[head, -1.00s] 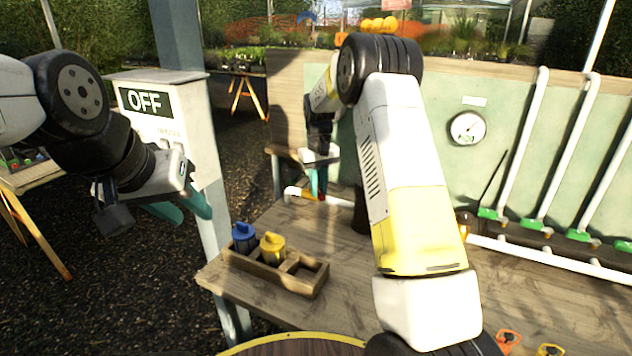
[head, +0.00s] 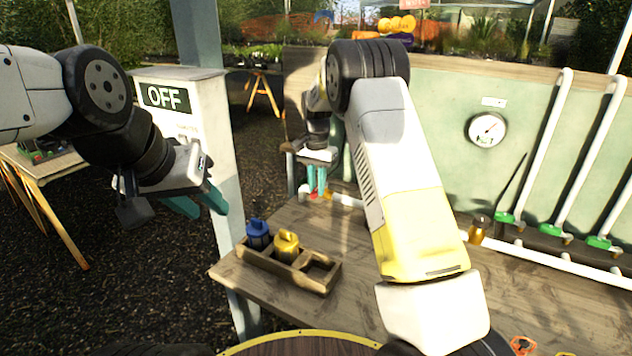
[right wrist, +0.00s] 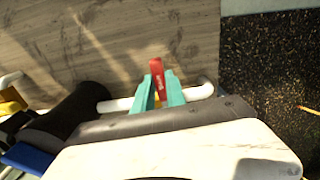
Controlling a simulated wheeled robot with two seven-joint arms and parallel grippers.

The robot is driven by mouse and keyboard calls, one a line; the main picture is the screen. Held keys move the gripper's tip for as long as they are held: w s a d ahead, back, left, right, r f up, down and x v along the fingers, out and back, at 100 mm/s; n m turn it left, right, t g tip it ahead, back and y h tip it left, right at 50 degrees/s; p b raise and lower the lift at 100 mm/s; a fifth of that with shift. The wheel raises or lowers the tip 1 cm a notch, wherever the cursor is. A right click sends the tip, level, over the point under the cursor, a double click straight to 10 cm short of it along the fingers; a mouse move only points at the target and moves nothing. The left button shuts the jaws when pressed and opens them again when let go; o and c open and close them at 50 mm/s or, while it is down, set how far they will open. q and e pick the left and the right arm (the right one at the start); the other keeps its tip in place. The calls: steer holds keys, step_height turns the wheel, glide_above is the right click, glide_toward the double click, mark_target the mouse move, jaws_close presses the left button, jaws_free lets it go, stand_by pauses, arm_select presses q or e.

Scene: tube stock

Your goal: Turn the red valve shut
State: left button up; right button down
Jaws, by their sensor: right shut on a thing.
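The red valve (right wrist: 157,68) shows as a red lever in the right wrist view, on a white pipe (right wrist: 203,91) that runs along the bench. In the head view a little of the red valve (head: 312,190) shows at the far left part of the bench. My right gripper (right wrist: 158,90) is shut on the red lever, with one teal finger on each side. It also shows in the head view (head: 317,182), partly hidden by my right arm. My left gripper (head: 207,204) hangs empty above the gravel, its teal fingers apart.
A wooden tray (head: 313,282) with a blue canister (head: 258,236) and a yellow canister (head: 287,247) stands at the bench's left edge. A cabinet marked OFF (head: 197,105) stands behind my left arm. A round gauge (head: 487,130) and white pipes (head: 538,150) are on the back panel.

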mark_target(315, 188)
steer(key=shift+w+a+m, duration=0.15)
steer(key=shift+a+m, duration=0.05)
steer(key=shift+m, duration=0.1)
stand_by(0.4)
steer(key=c, duration=1.4)
jaws_free()
steer(key=shift+o, duration=0.2)
steer(key=shift+r, duration=0.1)
step_height(315, 188, up, 8)
steer(key=shift+f, duration=0.15)
